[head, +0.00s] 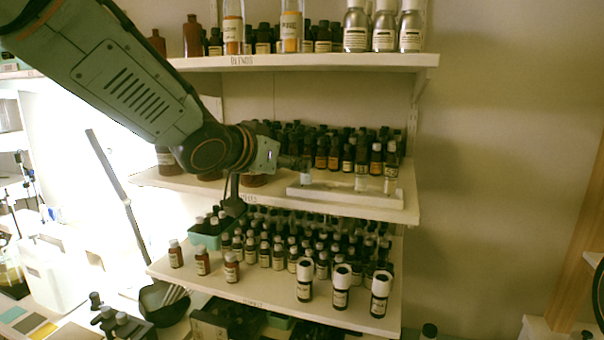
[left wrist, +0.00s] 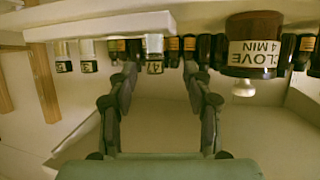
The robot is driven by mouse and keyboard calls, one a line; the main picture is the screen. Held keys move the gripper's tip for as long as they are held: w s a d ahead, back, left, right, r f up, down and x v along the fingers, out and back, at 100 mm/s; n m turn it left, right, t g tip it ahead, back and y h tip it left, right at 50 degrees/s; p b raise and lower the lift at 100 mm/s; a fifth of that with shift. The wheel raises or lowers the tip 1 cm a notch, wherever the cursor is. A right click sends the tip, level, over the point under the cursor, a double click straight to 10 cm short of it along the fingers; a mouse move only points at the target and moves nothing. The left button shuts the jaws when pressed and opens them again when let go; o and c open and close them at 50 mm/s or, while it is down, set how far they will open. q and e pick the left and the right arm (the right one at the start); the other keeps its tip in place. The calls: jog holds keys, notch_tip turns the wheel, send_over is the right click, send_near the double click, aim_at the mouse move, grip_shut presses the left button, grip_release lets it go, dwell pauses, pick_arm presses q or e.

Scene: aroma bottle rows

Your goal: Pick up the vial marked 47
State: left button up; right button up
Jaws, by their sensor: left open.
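Three clear vials with pale tops and dark-edged labels stand on a white riser (head: 345,194) on the middle shelf. The vial at the riser's left end (head: 306,172) shows in the left wrist view (left wrist: 154,54), which is upside down; its label seems to read 47. The other two vials stand to its right in the head view (head: 361,178) (head: 390,178); their labels are too small to read surely. My left gripper (head: 294,162) is open, its fingertips (left wrist: 160,74) on either side of the left-end vial in the picture; I cannot tell whether they touch it. My right gripper is out of view.
Dark bottles crowd behind the riser (head: 335,152). A large brown jar labelled CLOVE 4 MIN (left wrist: 254,45) stands close beside the gripper. The upper shelf (head: 300,63) hangs above; the lower shelf (head: 365,318) holds more bottles. Space in front of the riser is free.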

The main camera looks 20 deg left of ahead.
aim_at(299, 185)
pick_arm(q)
jog(key=w+d, duration=0.1)
jog(key=w+d+f, duration=0.1)
jog(key=shift+w, duration=0.35)
jog(key=shift+w+d+f, duration=0.1)
jog(key=shift+w, duration=0.15)
jog(key=shift+w+f, duration=0.1)
jog(key=shift+w, duration=0.05)
jog(key=shift+a+f, duration=0.1)
jog(key=shift+a, duration=0.4)
jog(key=shift+c, duration=1.4)
jog(key=shift+d, duration=0.45)
jog(key=c, duration=0.3)
jog(key=shift+c, duration=0.7)
jog(key=shift+a, duration=0.35)
grip_shut()
